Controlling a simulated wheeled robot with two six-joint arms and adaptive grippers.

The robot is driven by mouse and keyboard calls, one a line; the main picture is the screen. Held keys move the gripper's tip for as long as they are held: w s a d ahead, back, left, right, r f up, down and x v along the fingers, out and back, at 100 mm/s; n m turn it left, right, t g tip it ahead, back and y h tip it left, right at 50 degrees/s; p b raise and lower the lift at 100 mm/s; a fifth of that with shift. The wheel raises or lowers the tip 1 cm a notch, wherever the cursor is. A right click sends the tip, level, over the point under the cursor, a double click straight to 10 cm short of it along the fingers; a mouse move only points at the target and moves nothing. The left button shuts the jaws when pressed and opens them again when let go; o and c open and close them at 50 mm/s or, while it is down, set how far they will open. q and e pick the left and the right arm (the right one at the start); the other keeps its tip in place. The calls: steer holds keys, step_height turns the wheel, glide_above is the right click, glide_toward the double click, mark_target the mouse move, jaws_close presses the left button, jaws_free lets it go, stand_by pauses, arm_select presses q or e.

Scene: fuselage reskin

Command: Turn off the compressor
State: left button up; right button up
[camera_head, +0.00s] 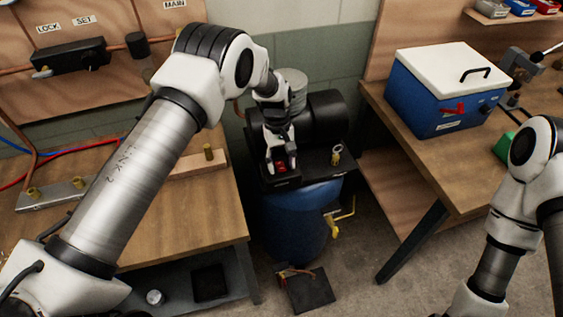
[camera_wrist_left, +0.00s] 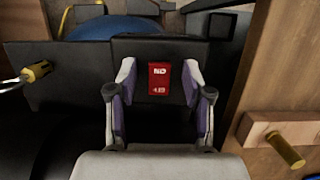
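The compressor (camera_head: 318,120) stands between the two benches, with a black motor on top and a blue tank (camera_head: 297,222) below. A red switch (camera_head: 281,168) sits on its black box. The switch also shows in the left wrist view (camera_wrist_left: 158,79), with white lettering on it. My left gripper (camera_head: 280,160) is at the black box. In the left wrist view its fingers (camera_wrist_left: 158,85) are apart on either side of the red switch, with dark gaps showing beside it. Whether the gripper touches the box cannot be told. My right gripper is not in view; only my right arm shows at the right edge.
A wooden bench (camera_head: 195,225) lies under my left arm, with a brass-pegged wooden block (camera_head: 200,162). A blue cooler (camera_head: 440,105) with a white lid stands on the right bench. A yellow valve (camera_head: 333,228) sticks out from the tank. A black pedal-like plate (camera_head: 310,290) lies on the floor.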

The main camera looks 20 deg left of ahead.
mark_target(278, 161)
arm_select(q)
steer(key=v, duration=1.2)
steer(key=shift+w, duration=0.1)
